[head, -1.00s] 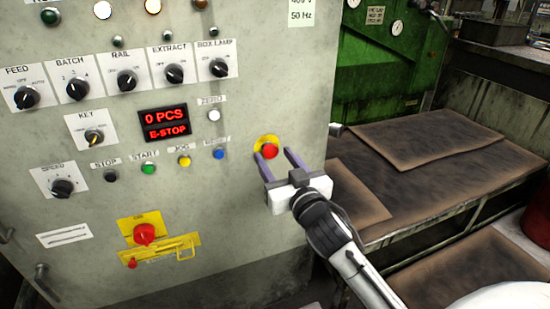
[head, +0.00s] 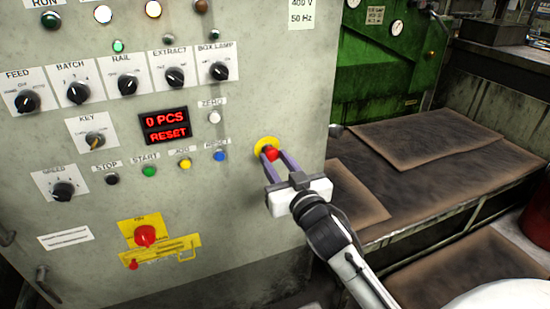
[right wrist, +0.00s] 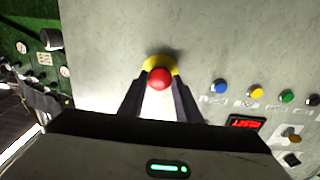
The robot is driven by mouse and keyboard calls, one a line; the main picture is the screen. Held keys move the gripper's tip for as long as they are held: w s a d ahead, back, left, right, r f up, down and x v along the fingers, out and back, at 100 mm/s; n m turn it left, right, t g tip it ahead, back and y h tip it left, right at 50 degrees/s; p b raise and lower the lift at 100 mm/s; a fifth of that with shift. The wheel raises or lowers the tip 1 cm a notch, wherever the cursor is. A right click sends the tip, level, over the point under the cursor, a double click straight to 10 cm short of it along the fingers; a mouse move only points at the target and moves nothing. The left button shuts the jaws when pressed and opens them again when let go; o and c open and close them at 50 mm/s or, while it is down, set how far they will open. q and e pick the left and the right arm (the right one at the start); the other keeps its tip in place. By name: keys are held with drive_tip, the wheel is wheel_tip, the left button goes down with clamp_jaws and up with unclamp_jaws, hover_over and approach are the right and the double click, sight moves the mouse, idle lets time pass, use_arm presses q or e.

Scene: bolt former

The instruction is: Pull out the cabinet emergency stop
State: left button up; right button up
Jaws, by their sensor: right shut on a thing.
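The cabinet emergency stop is a red mushroom button (head: 271,154) on a round yellow plate (head: 262,145), near the right edge of the cabinet front. My right gripper (head: 271,155) is shut on the button, one finger on each side of it. In the right wrist view the red button (right wrist: 159,79) sits between the two dark fingertips, with the yellow plate (right wrist: 161,62) behind it. The cabinet display (head: 166,125) reads "0 PCS" and "RESET" in red. My left gripper is not in view.
The grey cabinet (head: 225,195) carries several knobs and push buttons left of the emergency stop, including a blue button (head: 219,156). A red rotary switch (head: 145,235) on a yellow plate is lower left. A green machine (head: 385,75) and a bench with brown mats (head: 430,150) stand to the right.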

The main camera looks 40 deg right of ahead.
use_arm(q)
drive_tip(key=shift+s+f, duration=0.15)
use_arm(e)
drive_tip(key=o, duration=1.2)
drive_tip(key=shift+s, duration=0.1)
drive_tip(key=shift+c, duration=0.2)
drive_tip(key=v, duration=1)
drive_tip(key=shift+s, duration=0.2)
use_arm(q)
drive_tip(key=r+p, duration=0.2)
drive_tip(key=p, duration=0.1)
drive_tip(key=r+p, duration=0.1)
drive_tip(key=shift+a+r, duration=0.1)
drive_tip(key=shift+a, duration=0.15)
use_arm(e)
drive_tip(key=s+a+f+n+g+y, duration=0.1)
drive_tip(key=s+a+f+g+y, duration=0.1)
drive_tip(key=s+a+f, duration=0.3)
drive_tip(key=s+a+f+n+g+y, duration=0.2)
drive_tip(key=s+a+f+g, duration=0.2)
drive_tip(key=f, duration=0.9)
drive_tip(key=s+a+f+n+g+y, duration=0.2)
drive_tip(key=s+a+f+y, duration=0.1)
drive_tip(key=s+a+f, duration=0.3)
wheel_tip(320, 180, down, 3)
drive_tip(key=shift+s+a+f+g, duration=0.1)
drive_tip(key=shift+s+a+g, duration=0.25)
drive_tip(key=shift+a, duration=0.6)
